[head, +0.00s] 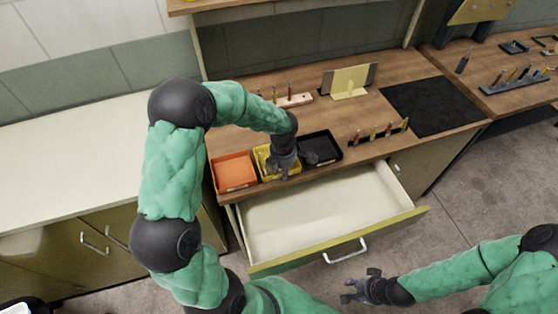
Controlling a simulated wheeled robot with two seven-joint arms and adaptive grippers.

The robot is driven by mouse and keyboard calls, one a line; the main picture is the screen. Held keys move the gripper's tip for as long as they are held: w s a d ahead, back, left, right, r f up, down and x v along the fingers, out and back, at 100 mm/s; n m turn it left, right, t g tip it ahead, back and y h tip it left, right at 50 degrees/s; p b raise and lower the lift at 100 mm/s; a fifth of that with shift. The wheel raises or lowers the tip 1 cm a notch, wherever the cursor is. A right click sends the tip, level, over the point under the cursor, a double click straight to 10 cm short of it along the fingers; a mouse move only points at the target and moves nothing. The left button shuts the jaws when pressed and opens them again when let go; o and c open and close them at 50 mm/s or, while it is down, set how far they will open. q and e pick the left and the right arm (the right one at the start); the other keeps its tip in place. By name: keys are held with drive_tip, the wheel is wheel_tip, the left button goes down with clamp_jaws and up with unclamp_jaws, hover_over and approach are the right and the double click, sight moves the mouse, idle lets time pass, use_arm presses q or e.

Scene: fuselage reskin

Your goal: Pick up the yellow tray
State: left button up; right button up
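The yellow tray (263,154) sits on the wooden worktop, between an orange tray (235,172) and a black tray (320,147). My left gripper (284,166) is right over the yellow tray and hides much of it. Its fingers point down at the tray; I cannot tell whether they touch it or are closed on it. My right gripper (352,289) is low at the lower right, in front of the open drawer. Its fingers appear apart and nothing shows between them.
An open, empty drawer (320,212) juts out below the trays. Behind them stand a wooden tool block (294,100) and a yellow card on a stand (350,80). A tool rack (378,133) and black mat (432,106) lie to the right. The left counter (80,150) is clear.

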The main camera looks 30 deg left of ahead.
use_arm(q)
clamp_jaws()
drive_tip(key=shift+r, duration=0.1)
drive_tip(key=shift+r+p, duration=1.2)
drive_tip(key=shift+r, duration=1.25)
